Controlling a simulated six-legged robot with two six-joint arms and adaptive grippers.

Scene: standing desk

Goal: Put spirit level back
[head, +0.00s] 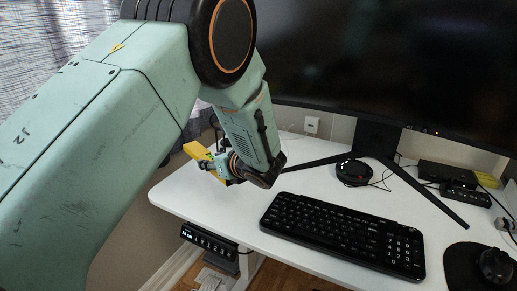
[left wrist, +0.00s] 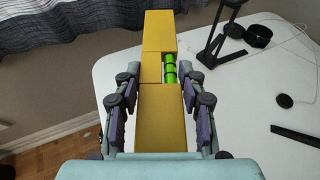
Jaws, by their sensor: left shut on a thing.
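The spirit level is a yellow bar with a green vial (left wrist: 151,120). In the left wrist view it runs lengthwise between the two fingers of my left gripper (left wrist: 158,105), which is shut on it. In the head view one yellow end of the level (head: 197,151) sticks out left of my left gripper (head: 225,165), near the left end of the white desk (head: 215,205). My own arm and gripper hide the rest of it there. I cannot tell whether the level touches the desk. My right gripper is not in view.
A black keyboard (head: 343,232) lies on the desk, with a wide monitor (head: 400,60) on a splayed stand behind it. A round black device (head: 354,172) sits by the stand. Black boxes (head: 447,172) and a mouse (head: 496,264) are at right. The desk's left part is mostly bare.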

